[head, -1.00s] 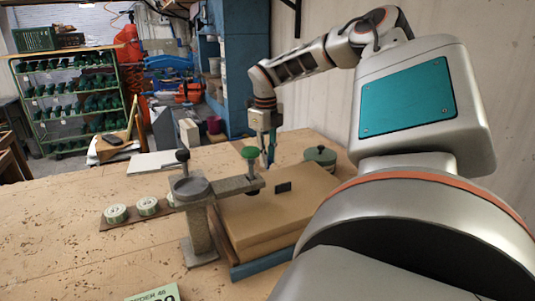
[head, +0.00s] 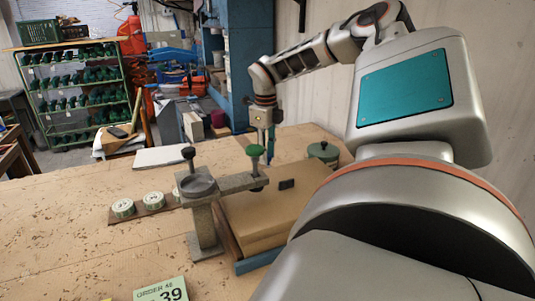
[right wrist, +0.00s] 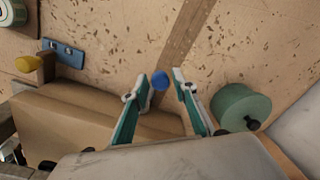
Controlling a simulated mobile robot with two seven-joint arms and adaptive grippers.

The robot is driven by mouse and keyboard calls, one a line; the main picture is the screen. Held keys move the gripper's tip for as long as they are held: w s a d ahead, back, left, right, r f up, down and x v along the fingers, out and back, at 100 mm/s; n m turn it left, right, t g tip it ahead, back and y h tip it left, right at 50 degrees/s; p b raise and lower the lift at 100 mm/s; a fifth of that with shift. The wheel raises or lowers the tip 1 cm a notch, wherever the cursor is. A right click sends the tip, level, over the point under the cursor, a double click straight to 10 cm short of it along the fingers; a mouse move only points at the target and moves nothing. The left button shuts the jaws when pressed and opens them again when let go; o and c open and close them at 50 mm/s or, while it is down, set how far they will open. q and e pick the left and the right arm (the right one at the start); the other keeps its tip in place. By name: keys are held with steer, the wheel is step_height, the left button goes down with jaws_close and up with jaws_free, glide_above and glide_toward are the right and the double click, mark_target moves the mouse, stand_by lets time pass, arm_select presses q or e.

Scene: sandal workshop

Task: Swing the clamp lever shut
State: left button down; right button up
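A clamp stand (head: 205,225) of grey metal is on the bench in the head view, with a dish, a black knob (head: 188,153) and a bar ending in a green knob (head: 255,150) over a brown block (head: 265,215). My right gripper (head: 268,150) points down behind the block. In the right wrist view its two teal fingers (right wrist: 168,83) are apart. A small blue ball (right wrist: 160,80) appears between the fingertips, nearer the left one; I cannot tell its depth or whether it tops the lever. The block (right wrist: 85,125) is below left. My left gripper is not in view.
A green lidded pot (head: 323,152) stands right of the right gripper, also close in the right wrist view (right wrist: 238,107). An order card (head: 162,291) lies in front. The bench's left side is mostly clear.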

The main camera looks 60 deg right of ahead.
stand_by(0.3)
step_height(320, 180, up, 12)
steer(key=shift+a, duration=0.35)
stand_by(0.7)
